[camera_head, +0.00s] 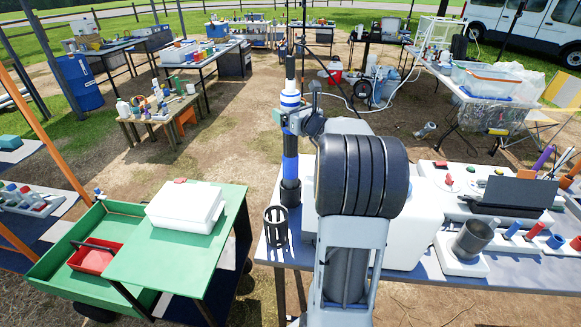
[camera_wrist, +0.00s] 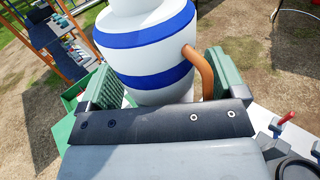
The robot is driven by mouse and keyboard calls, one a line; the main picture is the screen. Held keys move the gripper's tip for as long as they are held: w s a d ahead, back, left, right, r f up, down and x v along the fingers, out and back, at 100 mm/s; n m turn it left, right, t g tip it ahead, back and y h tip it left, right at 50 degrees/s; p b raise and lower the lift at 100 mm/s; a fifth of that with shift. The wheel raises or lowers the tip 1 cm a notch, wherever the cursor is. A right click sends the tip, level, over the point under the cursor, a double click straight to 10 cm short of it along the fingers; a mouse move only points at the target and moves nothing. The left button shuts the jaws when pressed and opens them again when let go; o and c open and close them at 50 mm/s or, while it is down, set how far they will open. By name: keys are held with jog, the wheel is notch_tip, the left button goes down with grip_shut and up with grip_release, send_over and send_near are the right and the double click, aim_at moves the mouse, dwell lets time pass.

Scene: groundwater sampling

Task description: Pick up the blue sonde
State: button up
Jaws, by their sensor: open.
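A tall upright tool, apparently the blue sonde (camera_head: 290,150), stands at the left edge of the right-hand table, with a dark upper stem, a white section with blue bands, a blue body and a black lower end. My gripper (camera_head: 292,122) is beside its banded section. In the wrist view, the white-and-blue section (camera_wrist: 150,45) fills the space between the green-padded fingers of my gripper (camera_wrist: 163,80). The jaws are open around it. An orange-brown curved piece (camera_wrist: 205,70) runs by the right finger. The tool's lower end is hidden in the wrist view.
A black slotted cup (camera_head: 275,228) stands near the tool's foot. A white box (camera_head: 395,230) is behind my arm on the table. A green cart (camera_head: 180,262) with a white case (camera_head: 186,205) and a red tray (camera_head: 95,258) stands at left. Open dirt lies beyond.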

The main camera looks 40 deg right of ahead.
jog(key=shift+c, duration=0.3)
grip_shut()
jog(key=shift+r, duration=0.15)
dwell(0.7)
